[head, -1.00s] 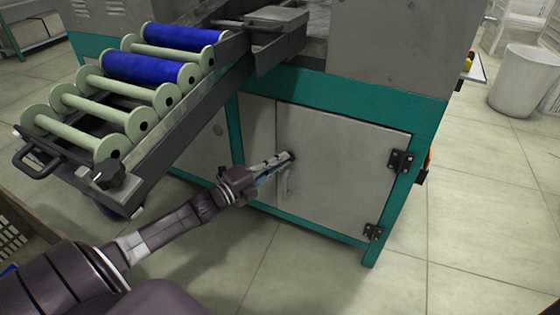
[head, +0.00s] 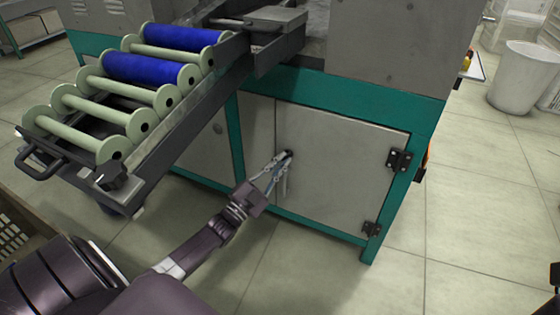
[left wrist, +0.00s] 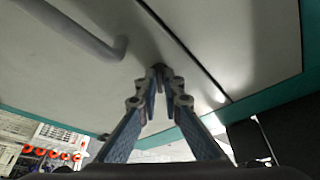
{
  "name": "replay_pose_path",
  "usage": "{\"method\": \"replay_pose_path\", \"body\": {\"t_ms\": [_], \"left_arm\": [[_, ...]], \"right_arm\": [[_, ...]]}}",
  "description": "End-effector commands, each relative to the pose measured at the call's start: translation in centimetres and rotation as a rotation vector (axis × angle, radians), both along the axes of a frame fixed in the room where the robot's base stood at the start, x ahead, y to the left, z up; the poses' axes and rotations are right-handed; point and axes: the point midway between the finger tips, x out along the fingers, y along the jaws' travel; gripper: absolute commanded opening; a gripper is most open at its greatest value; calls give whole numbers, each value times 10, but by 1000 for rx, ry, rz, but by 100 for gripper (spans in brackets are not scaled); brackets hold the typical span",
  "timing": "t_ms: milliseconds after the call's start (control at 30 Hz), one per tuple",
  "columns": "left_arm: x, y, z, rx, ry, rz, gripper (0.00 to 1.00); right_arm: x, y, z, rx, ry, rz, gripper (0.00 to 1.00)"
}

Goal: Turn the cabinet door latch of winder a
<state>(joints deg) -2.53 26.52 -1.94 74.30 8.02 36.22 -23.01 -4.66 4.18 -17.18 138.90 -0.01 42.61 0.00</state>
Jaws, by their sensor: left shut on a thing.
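The cabinet door of winder a (head: 340,175) is a grey panel in a green frame, and it looks closed. Its latch (head: 289,153) is a small dark knob near the door's upper left edge. My left gripper (head: 284,160) reaches up from the lower left, with its fingertips shut on the latch. In the left wrist view the fingers (left wrist: 159,75) meet around the dark latch, which they mostly hide. A grey bar handle (left wrist: 85,30) is on the door beside the fingers. My right gripper is not in view.
A sloped rack (head: 170,150) with pale green and blue bobbins juts out above and left of my left arm. Hinges (head: 398,160) are on the door's right side. Tiled floor right of the cabinet is clear up to a white bin (head: 525,80).

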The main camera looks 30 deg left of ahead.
Motion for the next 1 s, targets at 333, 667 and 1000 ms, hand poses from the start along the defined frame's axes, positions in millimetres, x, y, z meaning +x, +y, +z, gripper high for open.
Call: {"method": "replay_pose_path", "body": {"t_ms": [333,667,1000], "left_arm": [[4,-4,4,-325,-55,-1,0],[4,-7,3,-569,-92,-3,0],[4,-8,3,-693,-110,-3,0]], "right_arm": [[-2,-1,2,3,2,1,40],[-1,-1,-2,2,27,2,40],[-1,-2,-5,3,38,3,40]]}}
